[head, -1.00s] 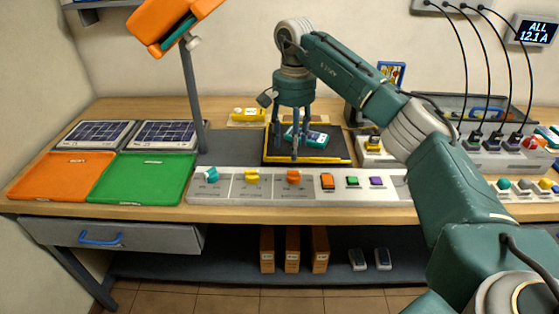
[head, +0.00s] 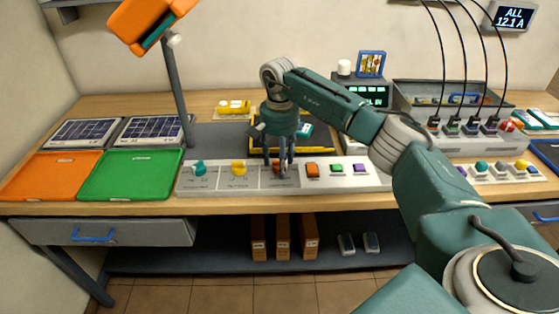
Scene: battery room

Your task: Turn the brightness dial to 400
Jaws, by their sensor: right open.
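A white control panel (head: 215,186) lies along the front of the bench. It carries a teal dial (head: 200,168), a yellow dial (head: 239,168) and an orange dial (head: 280,168). The labels under the dials are too small to read, so I cannot tell which is the brightness dial. My right gripper (head: 279,174) points down at the orange dial with its fingers apart. The fingers partly hide this dial, and I cannot tell whether they touch it. My left gripper is not in view.
Orange (head: 316,170), green (head: 336,168) and purple (head: 361,168) buttons sit right of the dials. A lamp with an orange head (head: 140,22) stands at left. Green (head: 131,176) and orange (head: 45,178) trays lie left of the panel. A display with green digits (head: 368,95) stands behind my arm.

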